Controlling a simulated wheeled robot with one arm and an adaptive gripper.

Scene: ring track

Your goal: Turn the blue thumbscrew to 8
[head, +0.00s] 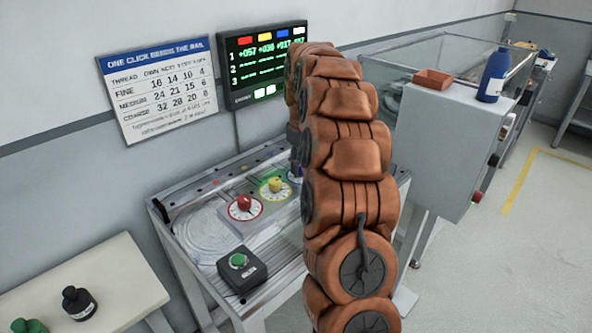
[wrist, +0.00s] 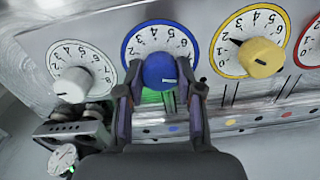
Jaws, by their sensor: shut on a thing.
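The blue thumbscrew (wrist: 159,71) stands in the middle of the wrist view, on a white dial (wrist: 155,38) with a blue rim. Numerals such as 3, 4, 5 and 6 show on the dial; its lower part is hidden by the knob and fingers. A short dark mark shows on the knob's lower right face; I cannot tell which number it reads. My gripper (wrist: 160,80) has one finger on each side of the blue thumbscrew and is shut on it. In the head view my arm hides the gripper and most of the blue dial.
A white knob (wrist: 72,85) is left of the blue one; yellow (wrist: 260,57) and red (wrist: 312,48) knobs are right. In the head view, a display (head: 264,62) and a thread chart (head: 158,88) hang behind the bench. A green-button box (head: 242,270) sits at the bench's front.

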